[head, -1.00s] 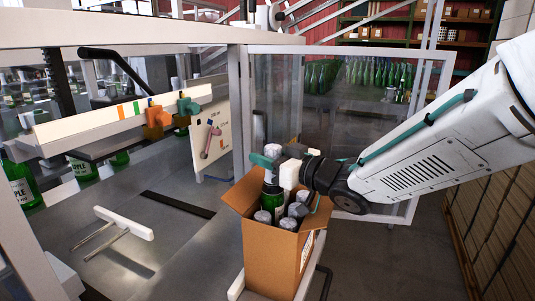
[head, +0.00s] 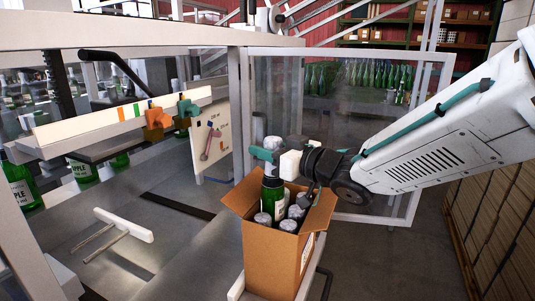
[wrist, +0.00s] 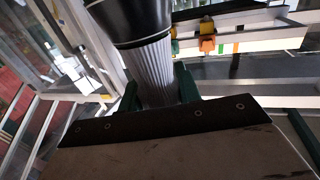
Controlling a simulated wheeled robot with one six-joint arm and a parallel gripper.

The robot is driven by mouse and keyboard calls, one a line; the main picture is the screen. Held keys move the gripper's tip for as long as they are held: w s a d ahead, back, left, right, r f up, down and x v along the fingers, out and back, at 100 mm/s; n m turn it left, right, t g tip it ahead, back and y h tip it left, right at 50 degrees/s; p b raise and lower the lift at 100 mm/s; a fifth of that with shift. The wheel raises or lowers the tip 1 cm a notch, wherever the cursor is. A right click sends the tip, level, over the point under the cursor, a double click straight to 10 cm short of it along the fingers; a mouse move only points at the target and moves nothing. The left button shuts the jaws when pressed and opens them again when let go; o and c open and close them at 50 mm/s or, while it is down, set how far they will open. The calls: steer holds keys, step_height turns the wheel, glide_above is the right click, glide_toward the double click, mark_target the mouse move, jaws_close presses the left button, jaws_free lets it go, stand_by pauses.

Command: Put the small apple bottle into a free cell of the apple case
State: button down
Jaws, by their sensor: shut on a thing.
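The small apple bottle (head: 272,185) is green with a dark shoulder and a silver foil neck. It is upright, its lower part hidden inside the cardboard apple case (head: 270,255). My gripper (head: 272,155) is shut on its foil neck, above the case. In the wrist view the green fingers of my gripper (wrist: 160,92) sit on both sides of the silver foil neck (wrist: 155,75). Several foil-topped bottles (head: 290,225) stand in cells in the case. The cell under the held bottle is hidden, and I cannot tell whether the bottle touches the bottom.
On the left are a machine with green bottles (head: 20,185) and a white T-shaped bar (head: 123,222). Stacked cartons (head: 490,220) line the right.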

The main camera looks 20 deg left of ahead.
steer(key=shift+r, duration=3.45)
steer(key=shift+f, duration=4.75)
steer(key=c, duration=0.9)
jaws_free()
steer(key=shift+f, duration=0.1)
steer(key=shift+d, duration=0.15)
steer(key=v, duration=0.7)
steer(key=shift+s+d, duration=0.15)
steer(key=shift+d, duration=0.1)
